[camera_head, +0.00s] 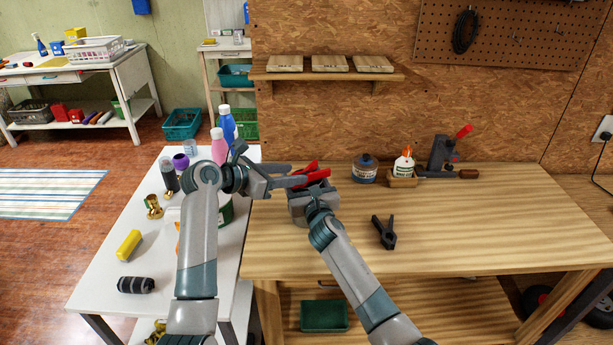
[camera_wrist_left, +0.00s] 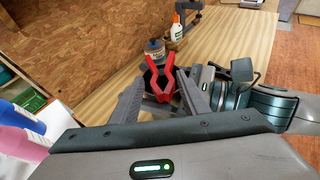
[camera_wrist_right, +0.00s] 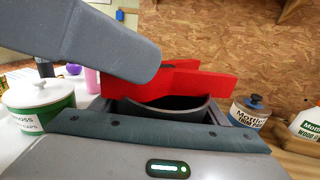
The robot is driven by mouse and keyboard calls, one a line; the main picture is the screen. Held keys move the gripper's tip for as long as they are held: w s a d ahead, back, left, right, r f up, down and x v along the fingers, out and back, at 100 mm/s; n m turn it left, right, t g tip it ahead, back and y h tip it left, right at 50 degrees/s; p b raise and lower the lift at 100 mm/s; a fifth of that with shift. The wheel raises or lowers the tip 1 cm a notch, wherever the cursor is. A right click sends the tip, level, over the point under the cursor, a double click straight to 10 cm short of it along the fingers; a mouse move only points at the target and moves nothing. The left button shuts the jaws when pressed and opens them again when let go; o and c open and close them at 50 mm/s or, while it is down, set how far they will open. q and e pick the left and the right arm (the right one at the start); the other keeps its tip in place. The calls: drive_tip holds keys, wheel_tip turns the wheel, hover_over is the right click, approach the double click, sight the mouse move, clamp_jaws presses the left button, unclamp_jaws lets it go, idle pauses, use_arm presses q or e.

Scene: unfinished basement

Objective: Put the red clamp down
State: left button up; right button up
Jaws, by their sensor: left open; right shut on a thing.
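The red clamp (camera_head: 313,170) is up over the left end of the wooden workbench (camera_head: 480,220). My right gripper (camera_head: 309,187) is shut on it; the clamp's red side fills the middle of the right wrist view (camera_wrist_right: 190,85). My left gripper (camera_head: 296,175) is open beside the clamp. In the left wrist view the red clamp (camera_wrist_left: 178,70) shows between its two spread fingers. One left finger crosses the upper left of the right wrist view. The clamp's gripped part is mostly hidden. A black clamp (camera_head: 385,232) lies on the bench, apart from both grippers.
A blue-labelled jar (camera_head: 365,170), a glue bottle (camera_head: 404,162) and a grey vise-like tool (camera_head: 443,154) stand along the bench's back. The white table (camera_head: 100,285) at left holds bottles and a canister (camera_wrist_right: 40,105). The bench's middle and right are largely clear.

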sight(304, 173)
use_arm(q)
drive_tip(key=shift+x, duration=2.1)
drive_tip(key=shift+s+d, duration=0.1)
drive_tip(key=c, duration=0.9)
drive_tip(key=shift+r, duration=0.1)
wheel_tip(304, 173, up, 10)
drive_tip(key=shift+f, duration=0.1)
